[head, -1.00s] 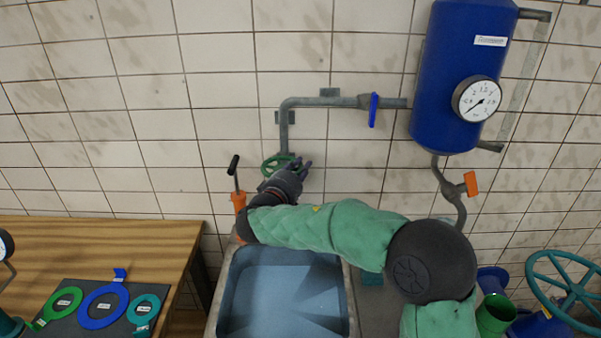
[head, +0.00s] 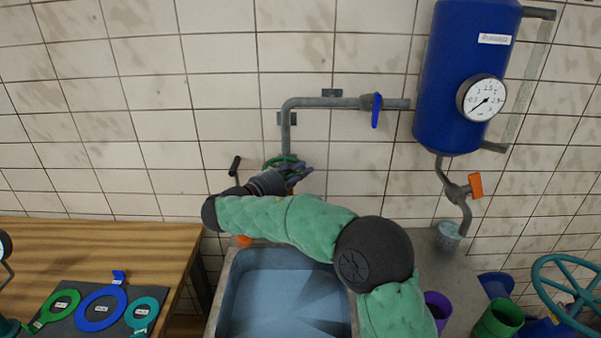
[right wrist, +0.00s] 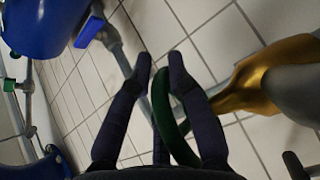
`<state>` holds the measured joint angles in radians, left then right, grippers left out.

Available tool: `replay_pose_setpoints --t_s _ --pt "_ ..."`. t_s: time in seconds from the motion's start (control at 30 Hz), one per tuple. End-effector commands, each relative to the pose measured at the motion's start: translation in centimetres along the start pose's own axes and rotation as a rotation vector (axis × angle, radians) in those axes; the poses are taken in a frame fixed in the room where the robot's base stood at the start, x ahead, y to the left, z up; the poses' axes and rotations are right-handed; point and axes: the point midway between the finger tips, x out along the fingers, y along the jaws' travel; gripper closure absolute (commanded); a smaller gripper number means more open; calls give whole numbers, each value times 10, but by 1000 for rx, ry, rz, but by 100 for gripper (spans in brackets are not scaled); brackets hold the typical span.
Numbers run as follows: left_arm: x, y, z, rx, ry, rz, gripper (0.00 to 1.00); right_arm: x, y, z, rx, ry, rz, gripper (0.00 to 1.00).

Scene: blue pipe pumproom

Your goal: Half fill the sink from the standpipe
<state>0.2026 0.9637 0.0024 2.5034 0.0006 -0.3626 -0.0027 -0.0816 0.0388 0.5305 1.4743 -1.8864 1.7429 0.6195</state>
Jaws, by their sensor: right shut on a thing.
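The green handwheel (head: 280,161) sits on the grey standpipe (head: 286,130) behind the sink. My right gripper (head: 302,171) is at the wheel, its fingers pointing right. In the right wrist view its fingers (right wrist: 160,62) are shut on the wheel's green rim (right wrist: 172,125). A brass tap body (right wrist: 252,80) shows beside it there. The sink (head: 233,285) is below my right arm, with a pale blue inside. I cannot tell the water level, and I see no stream. My arm hides the lower standpipe and spout. My left gripper is not in view.
A blue tank (head: 466,75) with a gauge (head: 482,98) hangs at the upper right. A blue-handled valve (head: 376,110) and an orange-handled valve (head: 475,186) are on its pipes. A wooden bench (head: 100,240) with coloured rings stands left. A teal wheel (head: 540,290) stands lower right.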

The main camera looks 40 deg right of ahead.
Motion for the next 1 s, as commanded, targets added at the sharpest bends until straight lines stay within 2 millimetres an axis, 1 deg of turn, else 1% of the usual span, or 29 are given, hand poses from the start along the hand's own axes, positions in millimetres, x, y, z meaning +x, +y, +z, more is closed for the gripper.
replay_pose_setpoints --t_s 0.03,0.17,0.2,0.23,0.27,0.67,0.77,0.87,1.0 --pt "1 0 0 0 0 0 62 -2 -10 2 -20 -2 -11 100" --pt "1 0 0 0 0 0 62 -2 -10 2 -21 -2 -11 100" --pt "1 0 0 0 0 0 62 -2 -10 2 -21 -1 -11 73" --pt "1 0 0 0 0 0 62 -2 -10 2 -21 -1 -11 64" --pt "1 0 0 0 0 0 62 -2 -10 2 -20 -1 -12 63" --pt "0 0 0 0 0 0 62 -1 -6 1 -10 -1 -9 63" --pt "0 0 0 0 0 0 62 -4 -5 1 -8 0 -9 63" --pt "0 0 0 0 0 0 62 -14 -5 0 -7 2 -9 63" --pt "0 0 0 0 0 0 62 -39 -4 0 -7 3 -8 63"
